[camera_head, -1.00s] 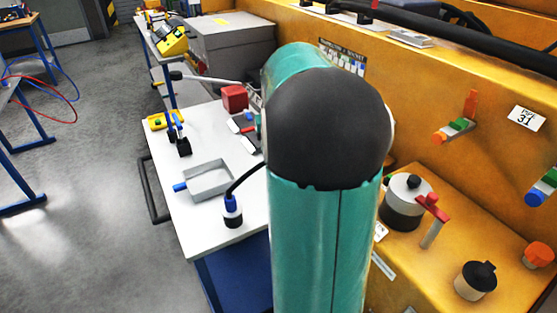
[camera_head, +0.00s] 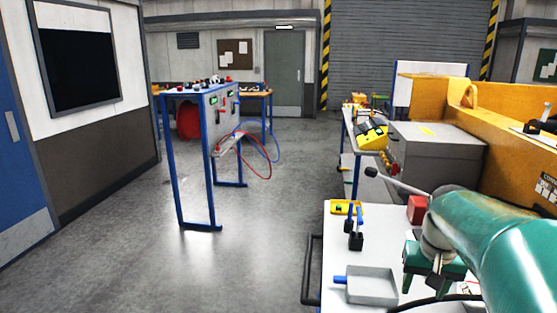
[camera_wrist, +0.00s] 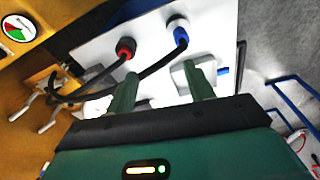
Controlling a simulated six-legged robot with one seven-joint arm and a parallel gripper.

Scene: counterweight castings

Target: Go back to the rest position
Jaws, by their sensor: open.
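My gripper (camera_head: 422,282) is at the right of the head view, over the white cart top (camera_head: 318,282) and beside the grey tray (camera_head: 372,286). My teal arm fills the lower right corner and hides part of the cart. In the wrist view the two green fingers of my gripper (camera_wrist: 163,84) stand apart with nothing between them. Below them lie the white surface and two black cables, one with a red plug (camera_wrist: 126,48) and one with a blue plug (camera_wrist: 181,37).
A red block (camera_head: 418,209) and a yellow holder (camera_head: 346,207) are on the cart. A grey cabinet (camera_head: 436,160) and yellow machine body (camera_head: 500,130) stand behind at right. A blue-framed stand (camera_head: 190,160) with hanging hoses is at left. The floor between is clear.

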